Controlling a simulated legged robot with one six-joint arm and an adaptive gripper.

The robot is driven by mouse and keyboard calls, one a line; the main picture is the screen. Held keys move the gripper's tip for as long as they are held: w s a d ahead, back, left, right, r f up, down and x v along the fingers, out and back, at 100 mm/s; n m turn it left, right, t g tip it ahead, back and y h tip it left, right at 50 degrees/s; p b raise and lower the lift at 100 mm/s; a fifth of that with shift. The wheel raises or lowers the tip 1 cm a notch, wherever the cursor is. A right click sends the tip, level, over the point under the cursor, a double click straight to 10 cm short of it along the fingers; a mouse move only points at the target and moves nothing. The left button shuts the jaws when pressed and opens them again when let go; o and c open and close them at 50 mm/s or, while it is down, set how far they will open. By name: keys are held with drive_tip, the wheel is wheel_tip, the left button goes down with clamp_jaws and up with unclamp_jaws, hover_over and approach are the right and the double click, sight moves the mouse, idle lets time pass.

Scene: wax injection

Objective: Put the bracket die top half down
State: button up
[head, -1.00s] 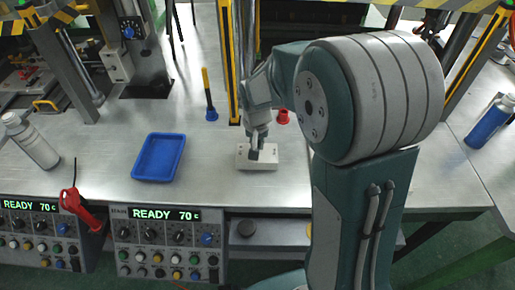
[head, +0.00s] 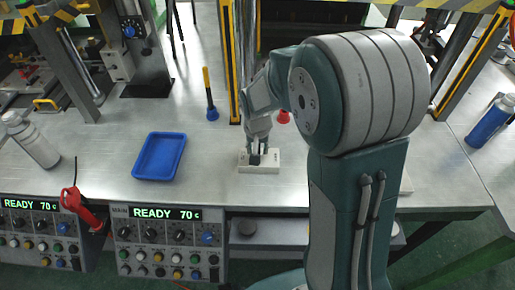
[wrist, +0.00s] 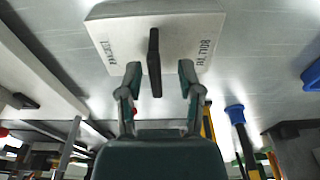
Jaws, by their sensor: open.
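The bracket die top half is a pale block (head: 270,168) with a dark upright handle. It appears to rest flat on the metal table, right of the blue tray. My gripper (head: 258,148) is just above it, with its fingers spread to either side of the handle. In the wrist view, the block (wrist: 190,32) shows printed lettering, and its black handle (wrist: 154,62) stands between my open fingers (wrist: 159,82), with a gap on both sides. Nothing is gripped.
A blue tray (head: 160,157) lies to the left. A blue-based tool (head: 211,108) and a red piece (head: 284,117) stand behind. A white bottle (head: 32,140) is at far left, a blue can (head: 490,122) at far right. Control boxes (head: 166,243) line the front. Table between tray and block is clear.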

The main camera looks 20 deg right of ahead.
wheel_tip(320, 180, up, 11)
drive_tip(key=s, duration=0.1)
drive_tip(key=s+r+n+t, duration=0.1)
drive_tip(key=s+r+t, duration=0.1)
drive_tip(key=s, duration=0.8)
drive_tip(key=s+r+n+t, duration=0.2)
drive_tip(key=s+r, duration=0.3)
drive_tip(key=s, duration=0.5)
drive_tip(key=shift+n, duration=0.3)
